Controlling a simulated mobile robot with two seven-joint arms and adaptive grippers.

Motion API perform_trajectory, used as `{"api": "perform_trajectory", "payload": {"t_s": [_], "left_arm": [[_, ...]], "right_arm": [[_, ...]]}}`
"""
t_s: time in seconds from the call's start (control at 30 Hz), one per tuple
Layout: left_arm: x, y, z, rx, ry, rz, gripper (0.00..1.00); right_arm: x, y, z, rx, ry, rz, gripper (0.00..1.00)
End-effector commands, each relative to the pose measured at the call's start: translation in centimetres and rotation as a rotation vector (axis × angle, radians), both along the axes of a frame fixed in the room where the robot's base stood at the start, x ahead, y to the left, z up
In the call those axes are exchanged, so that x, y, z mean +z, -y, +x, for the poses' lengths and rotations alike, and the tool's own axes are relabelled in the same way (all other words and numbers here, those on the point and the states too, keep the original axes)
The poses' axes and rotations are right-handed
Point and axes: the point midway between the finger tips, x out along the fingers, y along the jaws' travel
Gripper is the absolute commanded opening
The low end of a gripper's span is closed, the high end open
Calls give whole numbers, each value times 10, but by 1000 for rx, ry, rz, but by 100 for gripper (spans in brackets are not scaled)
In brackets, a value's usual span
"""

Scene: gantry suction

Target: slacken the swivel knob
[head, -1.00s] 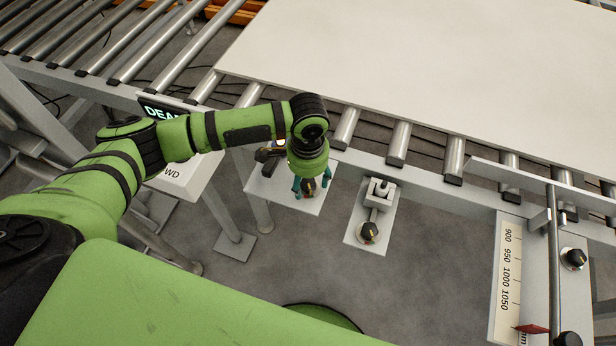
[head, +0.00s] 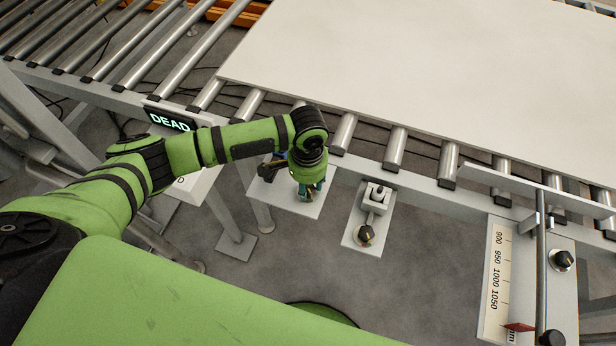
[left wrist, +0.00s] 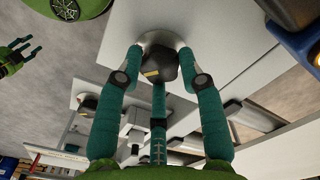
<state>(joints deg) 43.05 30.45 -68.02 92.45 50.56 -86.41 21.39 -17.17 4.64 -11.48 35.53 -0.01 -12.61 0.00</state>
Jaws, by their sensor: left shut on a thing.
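The swivel knob shows in the left wrist view as a dark knob (left wrist: 161,67) with a yellow mark, on a round pale base on a light grey plate (left wrist: 205,25). My left gripper (head: 308,190) points down over that plate (head: 284,200) in the head view, where hand and fingers hide most of the knob. In the left wrist view its teal fingers (left wrist: 160,78) stand around the knob, and it is shut on it. My right gripper (left wrist: 26,48) shows only at the upper left of the left wrist view, away from the knob, its fingers spread and empty.
A second plate (head: 358,212) to the right carries a small block and a black knob (head: 365,235). Further right are a scale (head: 497,265) and more black knobs (head: 562,260). A roller conveyor (head: 397,150) with a large pale board (head: 420,70) lies behind. A DEAD display (head: 170,121) stands left.

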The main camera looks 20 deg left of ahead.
Motion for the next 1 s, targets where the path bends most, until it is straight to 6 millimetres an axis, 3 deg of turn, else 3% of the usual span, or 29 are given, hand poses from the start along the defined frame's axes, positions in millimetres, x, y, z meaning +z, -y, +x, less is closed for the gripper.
{"api": "perform_trajectory", "payload": {"t_s": [0.03,0.1,0.4,1.0], "left_arm": [[5,-1,-4,42,-12,3,6],[4,-1,-4,98,-12,4,6],[2,-1,-4,305,-12,5,6],[-3,-1,-4,442,-10,6,6]], "right_arm": [[15,0,0,0,0,0,40],[24,0,0,0,0,0,40],[54,0,0,0,0,1,40],[68,0,0,0,0,1,40]]}}
